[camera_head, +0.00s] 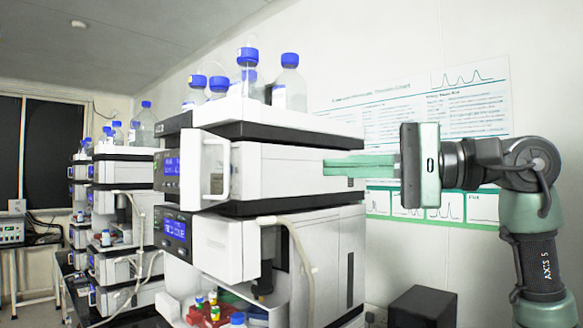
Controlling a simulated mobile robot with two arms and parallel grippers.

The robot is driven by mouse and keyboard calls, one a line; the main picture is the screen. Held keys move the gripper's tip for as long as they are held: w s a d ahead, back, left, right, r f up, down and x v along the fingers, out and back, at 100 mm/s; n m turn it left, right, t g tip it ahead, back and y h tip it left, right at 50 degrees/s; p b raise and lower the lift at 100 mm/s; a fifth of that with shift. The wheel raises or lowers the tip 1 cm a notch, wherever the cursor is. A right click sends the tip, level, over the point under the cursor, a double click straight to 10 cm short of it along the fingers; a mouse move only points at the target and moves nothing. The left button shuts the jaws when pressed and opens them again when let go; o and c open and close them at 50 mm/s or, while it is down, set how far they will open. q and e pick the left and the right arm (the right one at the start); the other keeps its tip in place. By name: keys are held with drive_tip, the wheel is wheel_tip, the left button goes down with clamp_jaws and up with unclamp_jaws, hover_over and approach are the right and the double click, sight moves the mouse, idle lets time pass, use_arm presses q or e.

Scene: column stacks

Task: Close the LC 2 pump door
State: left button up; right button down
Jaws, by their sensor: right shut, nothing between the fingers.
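The nearest column stack (290,170) fills the middle of the view; no label shows which stack is LC 2. A white door panel (191,170) with a white bar handle (217,166) is at the left front of its upper display module. The panel appears to stand out from the module's front; its exact angle is hard to tell. My right gripper (326,166) reaches in from the right. Its green fingers are shut and empty, their tips over the right end of that module in the picture, apart from the handle. My left gripper is not in view.
Blue-capped bottles (289,85) stand on top of the stack. A white tube (302,255) hangs at the lower module, and colored vials (212,305) sit below. More stacks (120,225) stand at left. A black box (423,307) is at lower right.

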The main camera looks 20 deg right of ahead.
drive_tip(key=p, duration=0.3)
approach(205, 157)
drive_tip(key=w+d+f, duration=0.1)
drive_tip(key=w+d, duration=0.2)
drive_tip(key=a, duration=0.1)
drive_tip(key=a+p, duration=0.1)
drive_tip(key=a, duration=0.1)
drive_tip(key=a+p, duration=0.1)
drive_tip(key=shift+a+f, duration=0.15)
drive_tip(key=shift+f, duration=0.2)
drive_tip(key=shift+w, duration=0.1)
